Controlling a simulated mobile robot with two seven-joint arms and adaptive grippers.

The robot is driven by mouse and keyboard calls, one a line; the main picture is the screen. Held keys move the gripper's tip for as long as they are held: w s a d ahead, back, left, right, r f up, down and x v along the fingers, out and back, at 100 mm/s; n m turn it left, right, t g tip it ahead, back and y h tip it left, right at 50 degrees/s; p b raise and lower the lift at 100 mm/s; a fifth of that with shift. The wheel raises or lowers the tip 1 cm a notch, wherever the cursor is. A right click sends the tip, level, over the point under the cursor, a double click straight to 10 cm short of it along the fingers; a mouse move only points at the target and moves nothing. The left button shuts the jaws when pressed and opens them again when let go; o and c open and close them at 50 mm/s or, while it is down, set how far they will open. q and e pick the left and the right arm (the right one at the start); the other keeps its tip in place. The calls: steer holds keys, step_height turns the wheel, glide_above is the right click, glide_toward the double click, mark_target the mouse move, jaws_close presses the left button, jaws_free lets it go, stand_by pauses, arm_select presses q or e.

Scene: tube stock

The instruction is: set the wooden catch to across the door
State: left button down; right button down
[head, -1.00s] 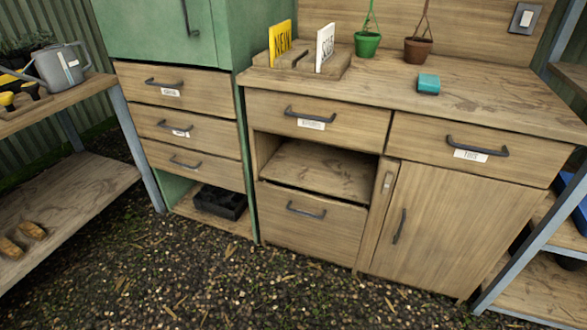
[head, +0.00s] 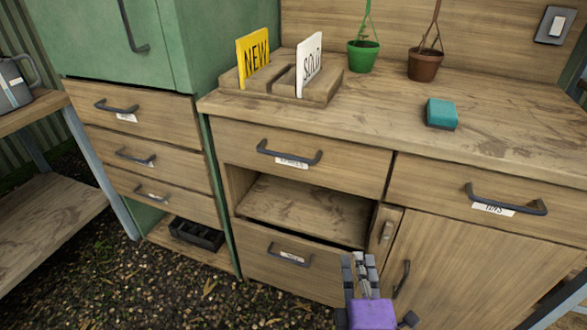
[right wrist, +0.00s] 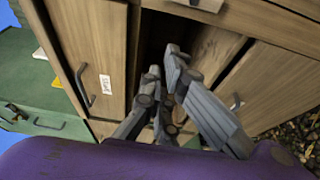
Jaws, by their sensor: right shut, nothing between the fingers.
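The wooden catch (head: 387,232) is a small pale block on the narrow post between the open compartment and the cupboard door. It stands nearly upright along the post, clear of the door. The wooden door (head: 475,268) is closed, with a dark upright handle (head: 402,279) near its left edge. My right gripper (head: 359,260) is shut and empty, below and left of the catch and apart from it in the head view. In the right wrist view its fingers (right wrist: 163,68) show before the cabinet front; I cannot make out the catch there. My left gripper is out of view.
An open compartment (head: 300,208) lies left of the post, with a drawer (head: 290,262) below. Drawers with protruding handles (head: 505,200) sit above. A teal sponge (head: 441,113), two hanging pots and a sign rack (head: 320,92) are on or above the worktop.

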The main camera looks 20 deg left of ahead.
mark_target(387, 234)
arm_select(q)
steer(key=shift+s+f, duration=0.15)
arm_select(e)
steer(key=w, duration=0.9)
steer(key=shift+w+d, duration=0.15)
steer(key=shift+d, duration=0.25)
arm_select(q)
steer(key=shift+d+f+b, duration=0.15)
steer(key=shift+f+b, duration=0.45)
steer(key=shift+b, duration=0.05)
arm_select(e)
steer(key=shift+d+m, duration=0.1)
steer(key=shift+m, duration=0.2)
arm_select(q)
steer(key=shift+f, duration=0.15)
arm_select(e)
steer(key=shift+r, duration=0.1)
